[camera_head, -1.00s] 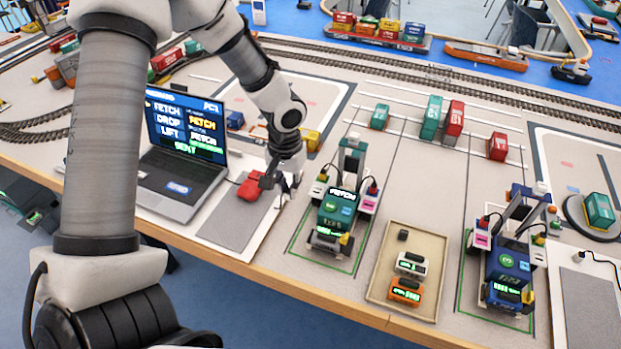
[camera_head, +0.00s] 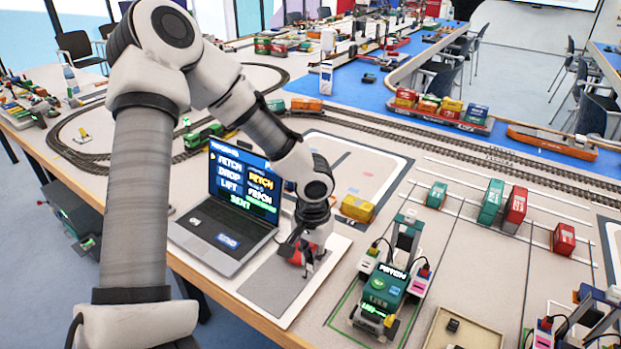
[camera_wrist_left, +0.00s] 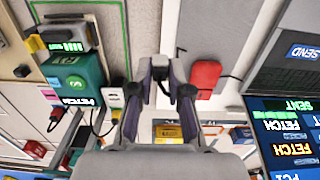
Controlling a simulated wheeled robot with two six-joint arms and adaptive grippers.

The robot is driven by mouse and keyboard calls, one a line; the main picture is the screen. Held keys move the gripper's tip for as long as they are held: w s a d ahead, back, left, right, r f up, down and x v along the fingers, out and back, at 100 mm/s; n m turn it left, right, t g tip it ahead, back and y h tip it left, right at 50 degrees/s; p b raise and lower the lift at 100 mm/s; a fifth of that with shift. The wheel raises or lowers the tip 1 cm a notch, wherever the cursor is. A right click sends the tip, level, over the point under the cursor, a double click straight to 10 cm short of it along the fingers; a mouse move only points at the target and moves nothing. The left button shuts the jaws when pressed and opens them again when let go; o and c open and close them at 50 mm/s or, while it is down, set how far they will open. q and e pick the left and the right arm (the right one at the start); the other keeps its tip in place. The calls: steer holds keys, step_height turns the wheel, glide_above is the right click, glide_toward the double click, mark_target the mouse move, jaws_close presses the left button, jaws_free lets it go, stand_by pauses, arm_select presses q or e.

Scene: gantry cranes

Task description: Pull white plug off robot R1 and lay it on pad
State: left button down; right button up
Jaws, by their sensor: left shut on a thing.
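My left gripper (camera_head: 312,258) is above the far right part of the grey pad (camera_head: 272,290) beside the laptop. In the left wrist view its fingertips (camera_wrist_left: 165,88) are close together on a small pale piece, apparently the white plug, mostly hidden by the fingers. I cannot tell whether it touches the pad. The teal robot (camera_head: 382,287) stands right of the pad on a green-outlined bay, with white posts and dark cables at its sides. It also shows in the left wrist view (camera_wrist_left: 75,75). Its R1 label is not readable. My right gripper is not in view.
The open laptop (camera_head: 222,238) stands left of the pad. A yellow container (camera_head: 357,208) lies behind it, and a beige tray (camera_head: 432,335) is at the lower right. The near part of the pad is bare.

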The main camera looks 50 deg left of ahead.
arm_select(q)
steer(key=w+a+p, duration=0.3)
steer(key=w+a, duration=0.9)
steer(key=w, duration=0.5)
steer(key=shift+s, duration=0.1)
steer(key=shift+f+b, duration=2.1)
steer(key=shift+f, duration=2.9)
steer(key=shift+f+b, duration=0.3)
steer(key=shift+f, duration=0.3)
steer(key=c, duration=1)
jaws_free()
steer(key=shift+r, duration=0.1)
